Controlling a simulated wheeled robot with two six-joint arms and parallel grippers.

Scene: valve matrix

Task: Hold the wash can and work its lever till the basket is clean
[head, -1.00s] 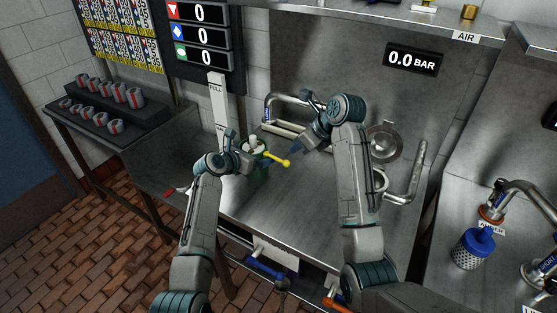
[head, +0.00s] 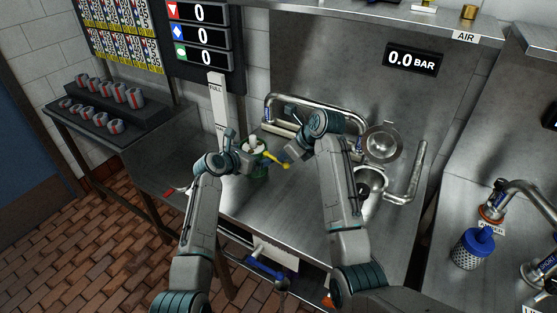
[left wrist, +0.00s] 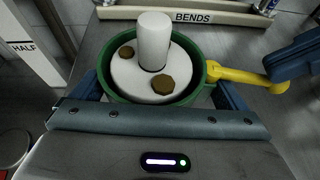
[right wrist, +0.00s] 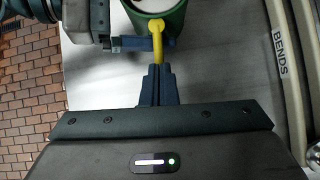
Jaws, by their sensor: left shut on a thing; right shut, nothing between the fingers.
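The green wash can (head: 259,173) stands on the steel counter, and my left gripper (head: 246,163) is shut around it. In the left wrist view, the can's green rim (left wrist: 196,62) encloses a white round piece (left wrist: 130,72) with a white post and two brown patches. The yellow lever (left wrist: 238,76) sticks out from the can's side, and it also shows in the right wrist view (right wrist: 157,40). My right gripper (right wrist: 158,78) is shut with its fingertips at the lever's outer end, nothing between them; whether they touch it is unclear.
A bent-pipe rack marked BENDS (right wrist: 290,75) stands behind the can. An upright FULL/HALF gauge board (head: 217,100) is behind left. The pressure display (head: 412,59) reads 0.0 BAR.

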